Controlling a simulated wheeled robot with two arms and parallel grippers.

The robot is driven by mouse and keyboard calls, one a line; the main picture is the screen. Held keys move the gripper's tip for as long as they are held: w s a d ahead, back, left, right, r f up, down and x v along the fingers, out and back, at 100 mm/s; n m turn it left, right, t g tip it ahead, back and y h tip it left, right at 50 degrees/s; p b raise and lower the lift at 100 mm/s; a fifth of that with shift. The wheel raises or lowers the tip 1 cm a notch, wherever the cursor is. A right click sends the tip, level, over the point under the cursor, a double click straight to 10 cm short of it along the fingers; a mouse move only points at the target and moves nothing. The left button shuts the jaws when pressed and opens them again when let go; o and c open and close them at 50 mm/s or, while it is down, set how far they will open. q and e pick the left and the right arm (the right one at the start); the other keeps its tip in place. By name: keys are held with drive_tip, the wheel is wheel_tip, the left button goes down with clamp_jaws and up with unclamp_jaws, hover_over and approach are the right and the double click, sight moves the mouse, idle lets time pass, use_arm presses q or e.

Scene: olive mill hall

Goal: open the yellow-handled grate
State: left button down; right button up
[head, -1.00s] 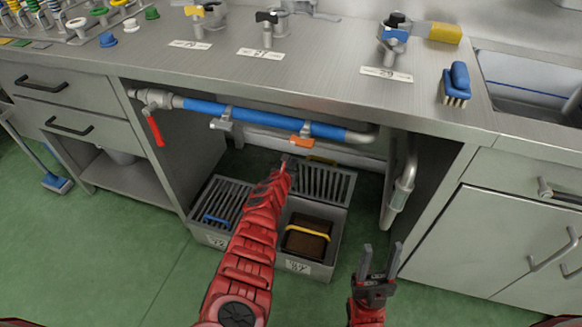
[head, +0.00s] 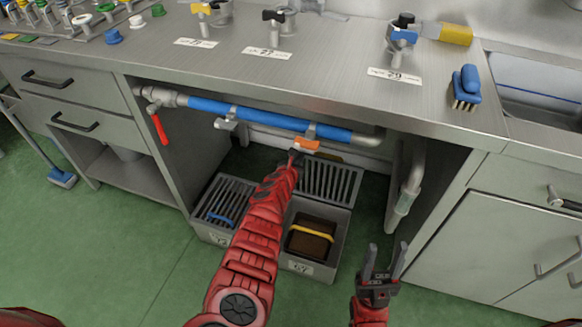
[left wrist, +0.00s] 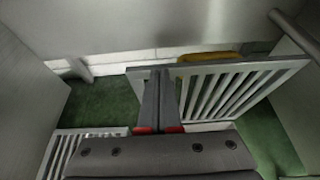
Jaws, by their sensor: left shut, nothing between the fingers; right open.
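The yellow-handled grate (head: 333,181) is swung up on the right-hand grey box (head: 337,238) under the counter. It leans back, and the box is uncovered in front of it. In the left wrist view the raised grate (left wrist: 262,84) shows its yellow handle (left wrist: 210,57) along its far upper edge. My left gripper (head: 295,156) is shut and empty by the grate's upper left corner; its fingers (left wrist: 160,72) overlap the grate's left end, and I cannot tell if they touch. My right gripper (head: 384,260) is open and empty, right of the box.
A dark container with a yellow band (head: 311,237) sits in the uncovered box. A blue-handled grate (head: 221,200) lies on the left box. A blue pipe (head: 260,118) with an orange-handled valve (head: 306,145) runs just above my left gripper. A grey pipe (head: 410,190) stands to the right.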

use_arm(q)
drive_tip(key=p+v, duration=1.4)
drive_tip(key=v, duration=0.2)
drive_tip(key=shift+s+r, duration=0.25)
drive_tip(key=shift+r, duration=0.05)
drive_tip(key=shift+a, duration=0.1)
